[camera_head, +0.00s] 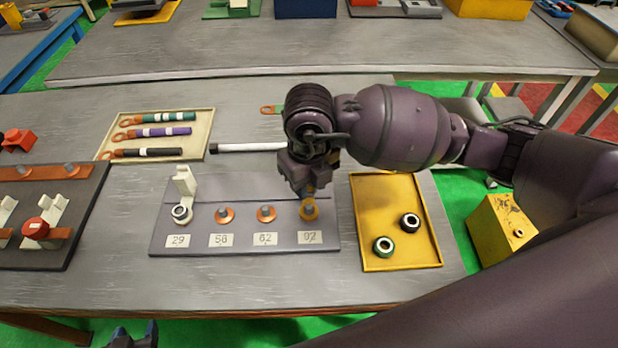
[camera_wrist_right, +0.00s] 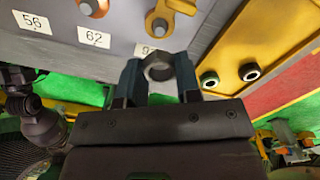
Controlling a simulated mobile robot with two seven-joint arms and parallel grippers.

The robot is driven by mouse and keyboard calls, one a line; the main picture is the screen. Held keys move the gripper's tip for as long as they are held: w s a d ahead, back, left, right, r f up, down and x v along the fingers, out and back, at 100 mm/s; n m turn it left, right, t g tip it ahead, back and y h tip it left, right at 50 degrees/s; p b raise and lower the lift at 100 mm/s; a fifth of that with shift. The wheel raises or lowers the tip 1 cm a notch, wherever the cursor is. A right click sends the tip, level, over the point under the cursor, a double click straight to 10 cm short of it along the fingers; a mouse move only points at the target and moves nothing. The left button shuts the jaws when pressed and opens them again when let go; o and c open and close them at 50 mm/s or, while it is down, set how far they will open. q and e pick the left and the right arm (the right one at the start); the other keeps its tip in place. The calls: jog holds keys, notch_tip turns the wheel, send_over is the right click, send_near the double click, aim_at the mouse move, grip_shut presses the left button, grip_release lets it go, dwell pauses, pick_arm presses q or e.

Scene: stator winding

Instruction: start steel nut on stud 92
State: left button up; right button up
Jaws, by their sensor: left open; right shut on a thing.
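A grey terminal board (camera_head: 200,240) carries a row of studs labelled 29, 56, 62 and 92. Stud 92 (camera_wrist_right: 160,27) stands in an orange ring lug at the board's right end; in the head view its lug (camera_head: 310,211) shows just below my right gripper (camera_head: 309,192). That gripper is shut on the steel nut (camera_wrist_right: 160,68), a grey ring between the fingertips in the right wrist view. There the nut appears beside stud 92, not around it; its height above the stud is unclear. My left gripper (camera_head: 135,335) is open at the bottom edge, away from the board.
A yellow tray (camera_head: 370,262) with two dark ring-shaped nuts (camera_head: 383,246) lies right of the board. A white clip (camera_head: 184,182) stands at stud 29. A beige tray (camera_head: 205,150) with coloured cables lies behind. A second board (camera_head: 50,208) is at left.

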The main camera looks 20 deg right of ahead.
aim_at(309, 207)
jog(key=shift+f+b, duration=1.15)
jog(key=shift+f, duration=0.8)
jog(key=shift+f+b, duration=0.3)
jog(key=shift+f, duration=0.4)
pick_arm(q)
jog(key=shift+g, duration=0.3)
jog(key=f, duration=0.2)
jog(key=s+f, duration=0.1)
jog(key=f, duration=0.1)
jog(key=shift+f, duration=0.25)
jog(key=shift+w+r, duration=0.25)
jog(key=shift+r, duration=0.2)
jog(key=shift+s+f, duration=0.15)
jog(key=shift+f, duration=0.05)
jog(key=shift+s, duration=0.2)
jog(key=shift+w+r, duration=0.2)
jog(key=shift+w, duration=0.1)
pick_arm(e)
jog(key=shift+f, duration=0.15)
jog(key=shift+f, duration=0.3)
pick_arm(q)
jog(key=shift+s+f, duration=0.1)
jog(key=shift+f, duration=0.05)
